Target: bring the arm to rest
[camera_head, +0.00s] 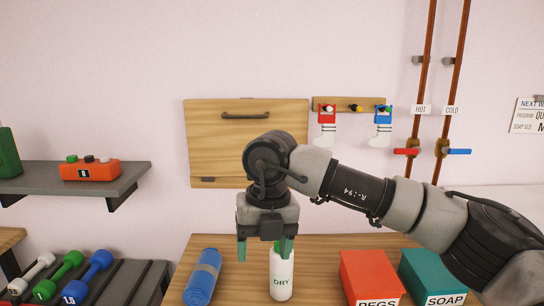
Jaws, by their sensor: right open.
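My right gripper (263,254) hangs from the grey and black right arm, which comes in from the right. Its fingers point down and are apart, with nothing seen between them. Its right finger overlaps the top of a white bottle (281,280) marked DRY in the head view; I cannot tell whether they touch. The bottle stands upright on the wooden table (230,246). My left gripper is not in view.
A blue roll (203,277) lies left of the bottle. A red PEGS box (370,272) and a teal SOAP box (432,272) stand right. Several dumbbells (66,278) rest on a dark rack. A wooden wall panel (215,140) and pipes (424,75) are behind.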

